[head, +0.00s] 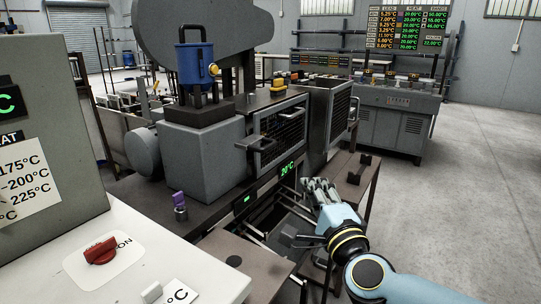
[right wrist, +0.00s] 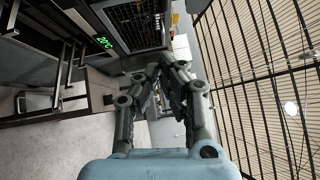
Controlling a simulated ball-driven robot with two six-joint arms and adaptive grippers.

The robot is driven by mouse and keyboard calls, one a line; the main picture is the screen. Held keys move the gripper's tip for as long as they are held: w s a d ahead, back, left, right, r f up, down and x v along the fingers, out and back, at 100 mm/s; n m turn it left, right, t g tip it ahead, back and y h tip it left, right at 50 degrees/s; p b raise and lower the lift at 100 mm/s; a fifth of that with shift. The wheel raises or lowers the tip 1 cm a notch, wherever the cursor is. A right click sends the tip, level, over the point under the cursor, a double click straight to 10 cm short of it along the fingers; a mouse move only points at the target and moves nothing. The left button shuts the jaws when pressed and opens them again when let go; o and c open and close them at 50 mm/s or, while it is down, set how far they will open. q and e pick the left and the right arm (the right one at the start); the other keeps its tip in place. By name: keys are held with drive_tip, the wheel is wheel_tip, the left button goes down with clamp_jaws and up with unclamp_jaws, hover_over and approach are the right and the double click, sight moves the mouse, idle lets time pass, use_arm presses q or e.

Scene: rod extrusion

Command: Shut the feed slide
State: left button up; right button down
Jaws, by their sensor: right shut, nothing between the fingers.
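The extruder (head: 205,150) stands in the middle of the head view, with a blue hopper (head: 195,62) on top. A yellow knob (head: 213,69) sticks out of the hopper's right side. It may belong to the feed slide; I cannot tell whether the slide is open or shut. My right gripper (head: 318,186) is shut and empty, low in front of the machine, well below and right of the hopper. It also shows in the right wrist view (right wrist: 168,66), with its fingers together and touching nothing I can see. My left gripper is not in view.
Mesh guards (head: 280,135) with handles stand right of the hopper. A green display (head: 287,168) reads 20°C. A purple-topped part (head: 179,200) stands on the bench. A white panel with a red knob (head: 100,251) fills the lower left. Open floor (head: 480,190) lies to the right.

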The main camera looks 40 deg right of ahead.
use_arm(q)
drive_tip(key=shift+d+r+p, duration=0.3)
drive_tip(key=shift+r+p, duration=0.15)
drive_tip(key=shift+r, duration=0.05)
use_arm(e)
approach(258, 143)
drive_tip(key=d, duration=0.6)
drive_tip(key=shift+w+r, duration=0.15)
drive_tip(key=shift+w, duration=0.2)
drive_tip(key=w, duration=0.2)
drive_tip(key=w+a, duration=0.1)
drive_tip(key=w, duration=0.1)
drive_tip(key=w+a, duration=0.1)
drive_tip(key=w, duration=0.1)
drive_tip(key=shift+w+b, duration=0.2)
drive_tip(key=shift+b, duration=0.1)
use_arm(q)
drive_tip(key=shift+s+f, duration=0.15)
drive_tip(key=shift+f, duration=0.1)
use_arm(e)
drive_tip(key=shift+s+r, duration=0.1)
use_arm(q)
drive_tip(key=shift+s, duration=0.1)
